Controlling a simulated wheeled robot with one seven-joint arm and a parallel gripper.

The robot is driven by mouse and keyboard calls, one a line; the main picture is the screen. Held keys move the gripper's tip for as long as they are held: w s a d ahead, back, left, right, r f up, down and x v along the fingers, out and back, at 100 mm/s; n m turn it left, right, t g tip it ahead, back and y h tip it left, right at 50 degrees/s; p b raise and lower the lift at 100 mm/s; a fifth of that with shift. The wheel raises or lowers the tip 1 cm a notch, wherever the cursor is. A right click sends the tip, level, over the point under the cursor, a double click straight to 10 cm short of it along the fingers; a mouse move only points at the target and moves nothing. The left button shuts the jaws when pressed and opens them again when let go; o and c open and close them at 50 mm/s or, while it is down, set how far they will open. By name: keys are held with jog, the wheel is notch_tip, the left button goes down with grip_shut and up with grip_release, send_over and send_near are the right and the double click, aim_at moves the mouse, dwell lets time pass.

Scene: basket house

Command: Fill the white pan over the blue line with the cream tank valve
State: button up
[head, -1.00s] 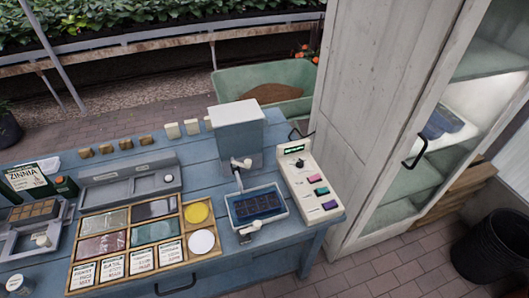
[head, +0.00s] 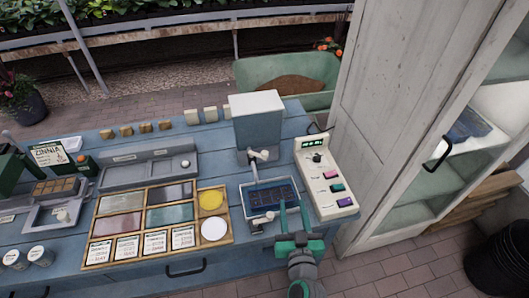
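The white pan (head: 244,200) sits on the blue bench below a grey-blue tank (head: 257,128) with a pale lid. A dark celled tray (head: 270,196) lies inside the pan. The cream tank valve (head: 259,155) is at the tank's lower front, above the pan's back edge. Another cream fitting (head: 262,225) is at the pan's front. The blue line and any water level are too small to make out. My gripper (head: 294,212), with teal fingers, is open at the pan's front right corner. Nothing shows between its fingers. I cannot tell whether it touches the pan.
A cream control box (head: 325,178) with a green display and coloured switches stands right of the pan. A wooden divided tray (head: 155,220) lies to the left, with a grey trough (head: 148,168) behind it. A tall whitish cabinet (head: 385,110) stands close on the right.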

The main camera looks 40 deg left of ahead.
aim_at(266, 156)
jog(key=w+a+r+n+g+y, duration=0.2)
jog(key=a+r+n+y, duration=0.15)
jog(key=a+r, duration=0.4)
jog(key=x, duration=1.1)
jog(key=shift+s+a+f, duration=0.1)
jog(key=shift+a+f, duration=0.1)
jog(key=shift+a, duration=0.1)
grip_shut()
jog(key=shift+a, duration=0.2)
jog(key=shift+d, duration=0.15)
jog(key=shift+g+y, duration=0.35)
jog(key=shift+g, duration=0.05)
